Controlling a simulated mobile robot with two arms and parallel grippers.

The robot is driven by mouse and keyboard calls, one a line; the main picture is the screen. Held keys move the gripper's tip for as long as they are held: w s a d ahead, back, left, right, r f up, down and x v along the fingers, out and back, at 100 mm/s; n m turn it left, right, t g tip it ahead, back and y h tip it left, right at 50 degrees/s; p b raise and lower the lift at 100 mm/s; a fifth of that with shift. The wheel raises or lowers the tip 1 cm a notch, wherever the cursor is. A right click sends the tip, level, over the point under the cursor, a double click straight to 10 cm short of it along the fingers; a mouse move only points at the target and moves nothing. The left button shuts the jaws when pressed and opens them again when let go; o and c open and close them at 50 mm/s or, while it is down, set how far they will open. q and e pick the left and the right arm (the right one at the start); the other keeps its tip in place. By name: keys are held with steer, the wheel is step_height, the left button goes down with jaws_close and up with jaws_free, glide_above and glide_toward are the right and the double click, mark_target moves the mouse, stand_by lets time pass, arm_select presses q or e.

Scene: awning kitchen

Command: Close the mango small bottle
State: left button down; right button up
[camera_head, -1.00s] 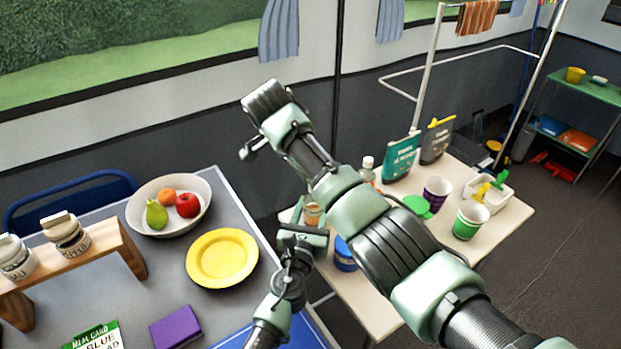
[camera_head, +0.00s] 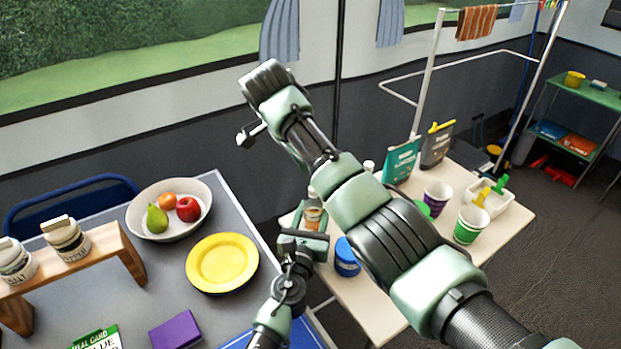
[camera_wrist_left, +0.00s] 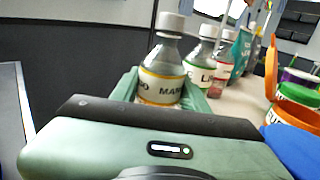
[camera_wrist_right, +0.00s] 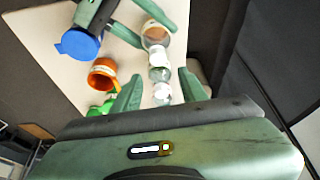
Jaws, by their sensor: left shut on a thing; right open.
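The mango small bottle (camera_wrist_left: 160,75) stands upright in the left wrist view, clear with an orange-edged label. A grey-white cap (camera_wrist_left: 171,22) sits on its top; I cannot tell how tight it is. My left gripper (camera_wrist_left: 160,94) is shut around the bottle's lower body. In the head view, this gripper (camera_head: 309,229) is at the side table's left edge, with the bottle (camera_head: 312,212) partly showing. My right gripper (camera_wrist_right: 160,90) is open in its wrist view, above the table and near the bottles. It is hidden in the head view.
Other small bottles (camera_wrist_left: 203,60) stand in a row beyond the mango one. A blue-lidded jar (camera_head: 346,258) and an open orange jar (camera_wrist_right: 103,73) are close by. Cups (camera_head: 470,222) and a white tray (camera_head: 498,199) stand farther right on the side table (camera_head: 372,308).

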steer(key=shift+r, duration=0.1)
steer(key=shift+c, duration=0.4)
steer(key=n, duration=0.8)
steer(key=n+g+y, duration=0.1)
steer(key=n, duration=0.8)
steer(key=r+n+g+y, duration=0.1)
steer(key=n, duration=0.8)
steer(key=shift+w+a, duration=0.1)
steer(key=shift+a, duration=0.05)
steer(key=n, duration=0.2)
steer(key=r+n, duration=0.1)
steer(key=n, duration=0.1)
steer(key=shift+d+y, duration=0.25)
steer(key=shift+y, duration=0.15)
steer(key=n, duration=0.3)
steer(key=r+n, duration=0.1)
steer(key=n, duration=0.1)
steer(key=shift+w+d+g+y, duration=0.2)
steer(key=shift+d+g+y, duration=0.1)
steer(key=shift+g+y, duration=0.1)
